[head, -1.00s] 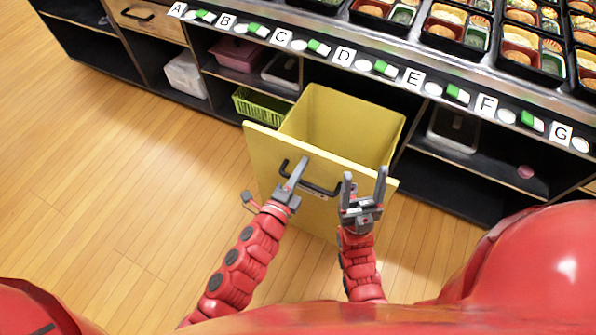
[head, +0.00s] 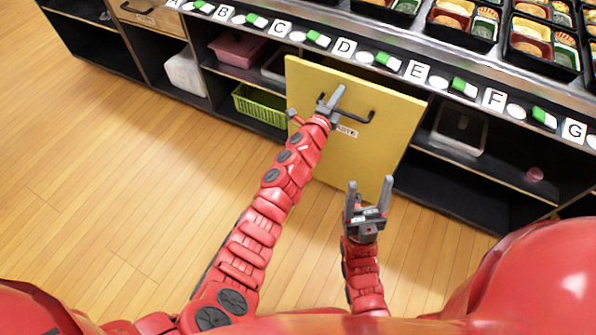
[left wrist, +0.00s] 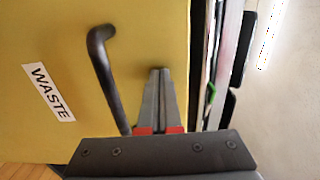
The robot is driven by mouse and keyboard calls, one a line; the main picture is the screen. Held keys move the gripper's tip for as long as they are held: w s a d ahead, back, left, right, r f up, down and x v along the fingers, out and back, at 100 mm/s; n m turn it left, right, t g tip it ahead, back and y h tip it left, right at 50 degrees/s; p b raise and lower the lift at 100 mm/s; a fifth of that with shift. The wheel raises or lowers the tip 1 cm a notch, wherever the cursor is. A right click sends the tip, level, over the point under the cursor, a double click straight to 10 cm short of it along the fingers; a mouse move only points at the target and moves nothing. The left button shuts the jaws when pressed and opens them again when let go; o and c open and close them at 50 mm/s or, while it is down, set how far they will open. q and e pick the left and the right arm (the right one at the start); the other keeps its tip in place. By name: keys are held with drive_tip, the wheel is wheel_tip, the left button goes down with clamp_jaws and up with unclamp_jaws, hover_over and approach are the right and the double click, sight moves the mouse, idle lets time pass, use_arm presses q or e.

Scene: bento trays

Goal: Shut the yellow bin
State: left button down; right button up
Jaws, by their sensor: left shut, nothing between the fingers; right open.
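The yellow bin (head: 372,155) shows its flat front panel, which sits in the row of shelves under the counter. Its inside is hidden from view. The panel has a black handle (head: 352,112) and a white label; in the left wrist view the label reads WASTE (left wrist: 52,92). My left gripper (head: 331,97) is shut and empty, with its fingertips at the panel beside the handle. In the left wrist view the fingers (left wrist: 159,75) point at the yellow panel (left wrist: 160,30), right of the handle. My right gripper (head: 369,188) is open and empty, in front of the panel's lower part.
The counter edge (head: 355,62) with letter labels and green-and-white markers runs above the bin. Bento trays (head: 470,20) stand on it. A green basket (head: 258,105) and pink tub (head: 237,48) sit on shelves to the left. The wooden floor (head: 120,180) is clear.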

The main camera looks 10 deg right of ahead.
use_arm(q)
drive_tip(key=b+x, duration=1.2)
drive_tip(key=b, duration=0.1)
drive_tip(key=shift+r, duration=0.25)
